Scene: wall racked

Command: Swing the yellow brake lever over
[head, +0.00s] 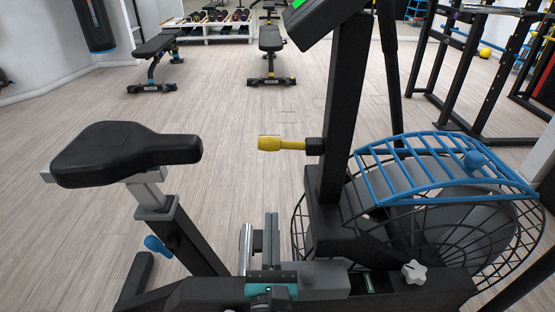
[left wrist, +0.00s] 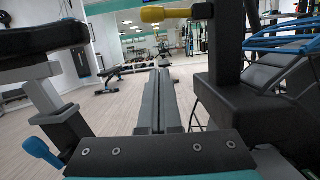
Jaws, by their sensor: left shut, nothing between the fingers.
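The yellow brake lever (head: 270,143) sticks out to the left from the black upright post (head: 343,110) of an exercise bike, roughly level. It also shows at the top of the left wrist view (left wrist: 153,15). My left gripper (head: 271,216) is in the lower middle of the head view, below the lever in the picture and apart from it. Its two dark fingers (left wrist: 162,74) lie together, shut and empty, pointing forward in the left wrist view. My right gripper is not in view.
The bike's black saddle (head: 125,150) stands at left, with a blue knob (head: 157,245) below it. A caged fan (head: 450,235) with a blue rack (head: 440,165) is at right. Benches (head: 270,50) stand farther back.

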